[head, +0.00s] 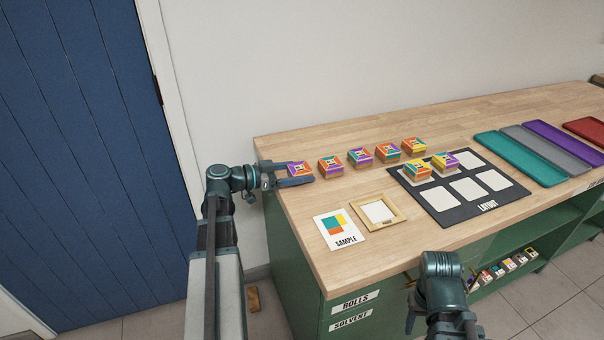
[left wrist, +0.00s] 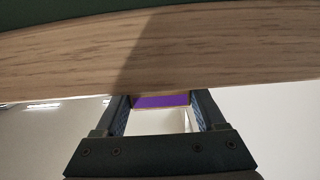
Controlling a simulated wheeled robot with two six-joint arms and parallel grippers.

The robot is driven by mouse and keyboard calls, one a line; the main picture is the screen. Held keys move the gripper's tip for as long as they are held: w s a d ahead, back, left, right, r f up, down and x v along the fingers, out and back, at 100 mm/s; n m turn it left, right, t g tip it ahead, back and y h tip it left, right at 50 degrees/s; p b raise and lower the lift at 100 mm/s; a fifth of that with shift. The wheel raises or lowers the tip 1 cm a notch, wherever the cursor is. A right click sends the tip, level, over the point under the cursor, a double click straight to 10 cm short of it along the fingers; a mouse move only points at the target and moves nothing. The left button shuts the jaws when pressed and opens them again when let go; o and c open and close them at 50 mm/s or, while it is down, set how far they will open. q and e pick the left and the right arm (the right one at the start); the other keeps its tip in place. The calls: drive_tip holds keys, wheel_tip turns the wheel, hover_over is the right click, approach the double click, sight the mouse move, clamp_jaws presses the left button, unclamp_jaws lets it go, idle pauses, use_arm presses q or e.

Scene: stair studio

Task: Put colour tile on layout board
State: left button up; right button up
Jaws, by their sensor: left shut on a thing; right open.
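My left gripper (head: 292,173) is shut on the leftmost colour tile (head: 298,169), a small block with a multicoloured patterned top, at the table's left end. In the left wrist view a purple face of the tile (left wrist: 161,101) shows between the fingers. Whether it touches the table is unclear. Several similar tiles (head: 360,157) stand in a row to its right. The black layout board (head: 452,213) bears white squares. One tile (head: 417,170) and another tile (head: 445,162) stand on its back-left part. My right gripper (head: 440,292) is open at the bottom, its fingertips poorly seen.
A sample card (head: 339,230) and a small wooden frame (head: 379,212) lie in front of the row. Long trays, teal (head: 519,158), grey, purple and red, lie right of the board. Small items (head: 508,265) stand on a shelf below. The back strip of table is clear.

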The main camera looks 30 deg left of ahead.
sight(293, 170)
use_arm(q)
drive_tip(key=shift+f, duration=0.2)
drive_tip(key=o, duration=1.4)
drive_tip(key=shift+c, duration=0.2)
drive_tip(key=p+v, duration=0.1)
drive_tip(key=v, duration=0.2)
drive_tip(key=r+p+v, duration=0.1)
drive_tip(key=v, duration=0.1)
drive_tip(key=shift+s+a+r, duration=0.15)
drive_tip(key=shift+s+r, duration=0.1)
drive_tip(key=f+v, duration=0.1)
drive_tip(key=v, duration=0.6)
drive_tip(key=shift+s+a+r+p, duration=0.35)
drive_tip(key=shift+p, duration=0.1)
